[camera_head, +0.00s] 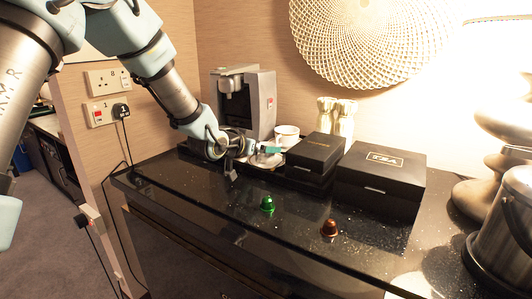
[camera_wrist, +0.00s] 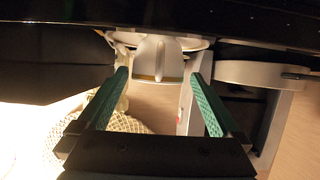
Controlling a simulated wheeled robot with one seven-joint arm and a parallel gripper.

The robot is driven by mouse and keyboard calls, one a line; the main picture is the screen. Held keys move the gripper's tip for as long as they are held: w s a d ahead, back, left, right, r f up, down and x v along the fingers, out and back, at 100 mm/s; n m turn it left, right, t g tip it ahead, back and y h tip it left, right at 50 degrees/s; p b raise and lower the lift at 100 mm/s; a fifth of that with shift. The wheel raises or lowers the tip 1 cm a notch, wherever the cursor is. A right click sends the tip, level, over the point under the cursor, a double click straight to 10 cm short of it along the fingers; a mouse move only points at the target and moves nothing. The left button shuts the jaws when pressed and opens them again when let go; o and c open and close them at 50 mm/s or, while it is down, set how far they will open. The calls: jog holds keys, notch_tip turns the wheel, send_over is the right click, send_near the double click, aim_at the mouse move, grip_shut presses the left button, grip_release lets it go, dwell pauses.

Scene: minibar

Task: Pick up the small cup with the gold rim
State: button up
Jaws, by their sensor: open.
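The small white cup with the gold rim (camera_wrist: 158,47) shows in the wrist view between my fingertips, with its handle facing me and a white saucer (camera_wrist: 197,44) at its base. The picture is turned over, so the rim is low in it. In the head view, the cup (camera_head: 287,131) stands at the back of the black counter, just beyond my gripper (camera_head: 272,149). My gripper is open, with one green finger on each side of the cup in the wrist view. I cannot tell whether either finger touches it.
A coffee machine (camera_head: 246,100) stands behind my gripper on the left. A black box (camera_head: 315,152) stands close on the right, with a black tea box (camera_head: 380,175) beyond. Green (camera_head: 267,203) and brown (camera_head: 330,229) capsules stand on the open front counter (camera_head: 290,222).

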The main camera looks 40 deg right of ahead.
jog(key=p+x, duration=0.2)
jog(key=x, duration=0.3)
jog(key=shift+s, duration=0.15)
